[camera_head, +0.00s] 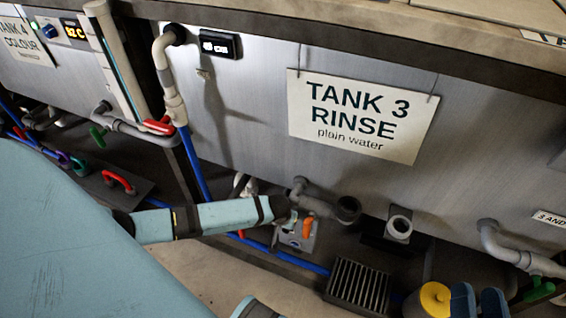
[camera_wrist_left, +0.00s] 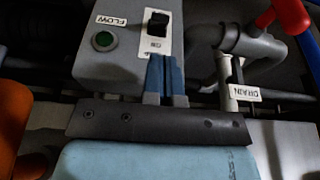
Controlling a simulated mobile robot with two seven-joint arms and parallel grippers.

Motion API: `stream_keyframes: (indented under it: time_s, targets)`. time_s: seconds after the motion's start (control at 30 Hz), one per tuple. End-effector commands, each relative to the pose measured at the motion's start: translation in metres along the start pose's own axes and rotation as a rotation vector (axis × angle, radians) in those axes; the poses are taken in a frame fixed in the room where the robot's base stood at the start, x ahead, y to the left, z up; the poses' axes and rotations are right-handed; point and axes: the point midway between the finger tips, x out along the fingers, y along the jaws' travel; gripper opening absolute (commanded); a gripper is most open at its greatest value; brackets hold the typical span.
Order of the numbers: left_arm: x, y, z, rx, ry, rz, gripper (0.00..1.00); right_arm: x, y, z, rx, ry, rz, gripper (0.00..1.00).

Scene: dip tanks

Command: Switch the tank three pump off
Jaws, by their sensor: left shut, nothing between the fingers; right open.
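The pump box (camera_head: 295,241) is a grey box low under the TANK 3 RINSE sign (camera_head: 357,115). In the left wrist view the box (camera_wrist_left: 105,68) carries a black rocker switch (camera_wrist_left: 158,22) on a white plate marked ON, and a round green lamp (camera_wrist_left: 104,40) by a FLOW label. I cannot tell the switch's position. My left gripper (camera_wrist_left: 167,62) is shut and empty, its blue fingertips at the plate's edge just short of the switch; contact is unclear. In the head view its fingers are mostly hidden. My right gripper (camera_head: 479,302) is open and empty at the bottom right.
A grey pipe (camera_wrist_left: 258,45) with a DRAIN tag and a red handle is close right of the switch in the wrist view. An orange handle (camera_head: 307,227) is by the box. A floor grate (camera_head: 357,286) and a yellow-topped container (camera_head: 434,298) are to the right.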

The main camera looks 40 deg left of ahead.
Motion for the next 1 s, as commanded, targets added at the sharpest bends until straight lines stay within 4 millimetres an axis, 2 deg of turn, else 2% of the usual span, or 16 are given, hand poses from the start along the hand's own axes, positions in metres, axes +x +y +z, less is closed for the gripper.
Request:
stream_keyframes:
  time_s: [0.03,0.1,0.33,0.5,0.8,1.0]
  targets:
    - [0.016,0.000,0.001,0.000,0.000,-0.001,0.00,0.000,-0.003,-0.003,0.006,0.043,-0.018,0.43]
    - [0.029,0.001,0.001,0.000,0.000,0.000,0.00,0.001,-0.006,-0.005,0.013,0.065,-0.031,0.43]
    - [0.058,0.001,0.001,0.001,0.000,0.000,0.00,0.002,-0.006,0.009,0.022,0.022,-0.044,0.43]
    - [0.064,0.001,0.000,0.001,0.001,0.001,0.00,0.002,-0.005,0.013,0.023,-0.002,-0.045,0.43]
    - [0.064,0.001,0.000,0.001,0.001,0.001,0.00,0.002,-0.005,0.013,0.023,-0.004,-0.045,0.43]
    - [0.063,0.000,0.002,0.000,0.020,0.001,0.00,0.003,-0.006,0.006,0.021,0.008,-0.044,0.43]
